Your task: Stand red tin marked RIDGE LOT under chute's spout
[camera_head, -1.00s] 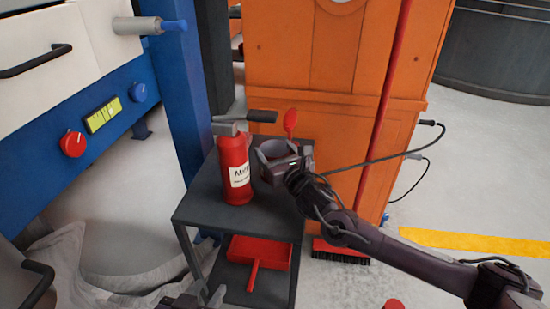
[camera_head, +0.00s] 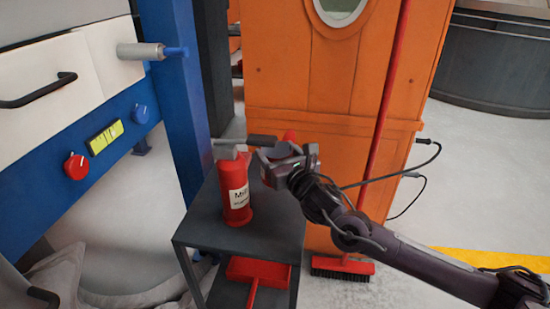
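My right gripper (camera_head: 278,154) is raised above the back right of the dark side table (camera_head: 250,255). A taller red canister (camera_head: 236,190) with a black lever and a white label beginning with "M" stands upright on the table, just left of my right gripper. I cannot make out a chute spout for certain. My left gripper is out of view.
A blue post (camera_head: 180,110) and a panel with red and blue knobs (camera_head: 76,166) stand at left; a grey cylinder with blue tip (camera_head: 150,51) juts out there. An orange cabinet (camera_head: 320,100) is behind. A red dustpan (camera_head: 258,271) lies on the lower shelf, a broom (camera_head: 343,266) beside it.

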